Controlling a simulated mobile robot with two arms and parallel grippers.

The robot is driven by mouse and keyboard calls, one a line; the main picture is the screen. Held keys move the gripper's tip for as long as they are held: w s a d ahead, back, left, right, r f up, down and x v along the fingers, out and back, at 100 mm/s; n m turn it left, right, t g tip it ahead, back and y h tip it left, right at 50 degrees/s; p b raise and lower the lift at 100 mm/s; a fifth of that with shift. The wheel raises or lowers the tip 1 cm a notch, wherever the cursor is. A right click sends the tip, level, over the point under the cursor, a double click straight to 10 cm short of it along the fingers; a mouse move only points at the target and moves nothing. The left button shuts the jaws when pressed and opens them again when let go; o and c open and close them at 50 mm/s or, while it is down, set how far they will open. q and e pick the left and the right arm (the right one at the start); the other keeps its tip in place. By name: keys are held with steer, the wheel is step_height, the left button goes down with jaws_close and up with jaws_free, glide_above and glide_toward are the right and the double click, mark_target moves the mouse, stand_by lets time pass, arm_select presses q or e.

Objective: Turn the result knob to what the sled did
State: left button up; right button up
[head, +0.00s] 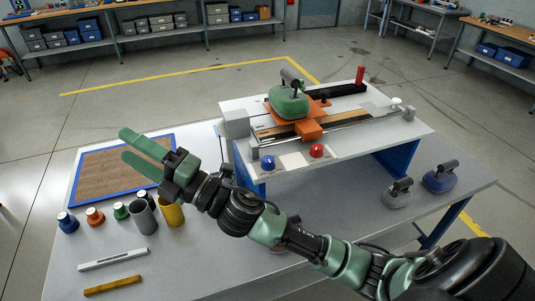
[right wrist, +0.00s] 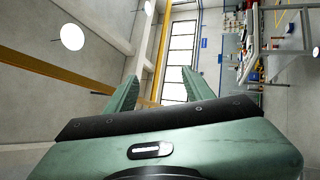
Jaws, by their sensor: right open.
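A white test rig (head: 240,104) stands on the grey table. Its orange sled (head: 309,130) sits on the track, with a green weight (head: 289,103) with a dark handle on top. A blue knob (head: 268,163) and a red knob (head: 316,151) sit on the rig's front edge. I cannot tell which is the result knob, or read any marks there. My right gripper (head: 124,144) is open and empty, left of the rig, over the blue-framed brown mat. The right wrist view shows its two fingers apart (right wrist: 158,85) with only the room beyond. My left gripper is out of view.
The blue-framed mat (head: 100,170) lies at the left. Several coloured knobbed pieces, a grey cup (head: 144,217) and a yellow cup (head: 171,211) stand before it. Two bars lie at front left. A grey weight (head: 398,194) and a blue weight (head: 440,178) stand at right.

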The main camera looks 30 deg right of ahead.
steer(key=s+a+r+n+g+y, duration=0.25)
steer(key=a+n+g+y, duration=0.35)
steer(key=n+g, duration=0.6)
steer(key=n+g+h, duration=0.7)
steer(key=n+h, duration=0.9)
steer(key=h, duration=0.3)
glide_above(268, 158)
steer(key=f, duration=0.7)
steer(key=shift+w+f, duration=0.15)
steer(key=shift+w, duration=0.15)
steer(key=shift+s+d+f+h, duration=0.1)
steer(key=shift+d+h, duration=0.1)
steer(key=shift+h, duration=0.1)
steer(key=f+p, duration=0.2)
steer(key=f, duration=0.4)
steer(key=shift+s+p, duration=0.2)
steer(key=shift+p, duration=0.1)
steer(key=shift+a+f, duration=0.15)
steer(key=shift+f, duration=0.6)
